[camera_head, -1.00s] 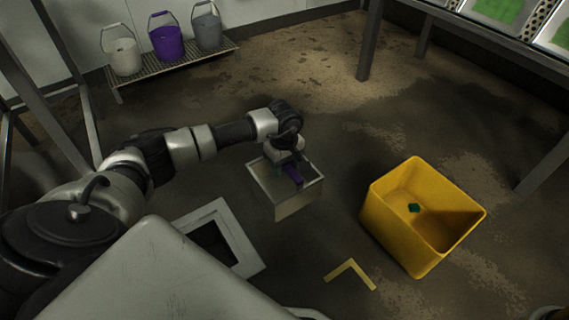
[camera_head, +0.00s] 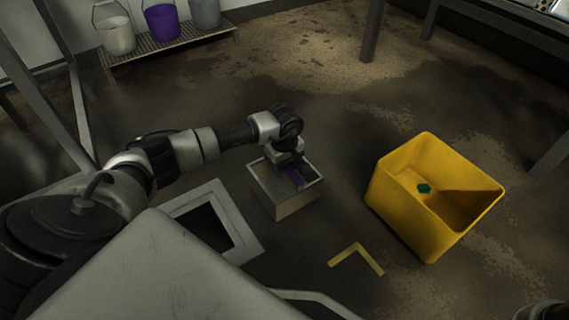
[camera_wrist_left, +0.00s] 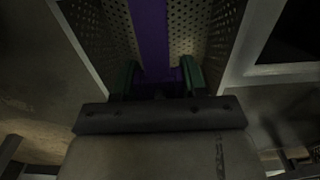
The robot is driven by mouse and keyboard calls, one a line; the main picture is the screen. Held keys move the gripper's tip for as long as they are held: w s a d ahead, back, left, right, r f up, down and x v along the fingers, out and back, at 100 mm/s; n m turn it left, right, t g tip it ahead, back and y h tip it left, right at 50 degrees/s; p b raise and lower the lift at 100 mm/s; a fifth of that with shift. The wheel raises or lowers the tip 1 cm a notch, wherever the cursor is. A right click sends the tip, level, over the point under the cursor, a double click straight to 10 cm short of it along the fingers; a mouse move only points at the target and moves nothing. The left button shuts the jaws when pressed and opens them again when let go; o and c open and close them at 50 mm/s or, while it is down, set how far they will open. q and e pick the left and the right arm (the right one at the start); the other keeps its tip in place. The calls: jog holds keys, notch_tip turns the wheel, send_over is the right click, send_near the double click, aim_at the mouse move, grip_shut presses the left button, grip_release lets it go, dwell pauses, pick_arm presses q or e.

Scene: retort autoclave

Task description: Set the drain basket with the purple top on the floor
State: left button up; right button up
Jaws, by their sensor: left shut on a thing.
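The drain basket (camera_head: 285,205) is a pale metal box with a purple bar across its top. My left gripper (camera_head: 298,178) is shut on the purple bar (camera_head: 291,182), with the basket hanging under it. In the left wrist view the green fingertips (camera_wrist_left: 158,82) sit on both sides of the purple bar (camera_wrist_left: 151,40), between perforated basket walls (camera_wrist_left: 202,30). The basket is just right of the square drain opening's pale frame (camera_head: 240,228). Whether its base touches the floor cannot be seen. My right gripper is not clearly visible.
A yellow bin (camera_head: 400,205) with a green item inside stands to the right. A yellow corner mark (camera_head: 357,258) is on the floor between bin and drain. Several buckets stand on a low rack (camera_head: 165,45) at the back left. The dark floor (camera_head: 330,110) behind the basket is clear.

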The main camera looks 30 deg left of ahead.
pick_arm(q)
jog(key=shift+f, duration=0.25)
jog(key=shift+f+b, duration=0.35)
jog(key=shift+f, duration=0.1)
dwell(0.5)
jog(key=o, duration=1.7)
jog(key=shift+f, duration=0.1)
jog(key=shift+r+p, duration=4.6)
jog(key=shift+r, duration=1)
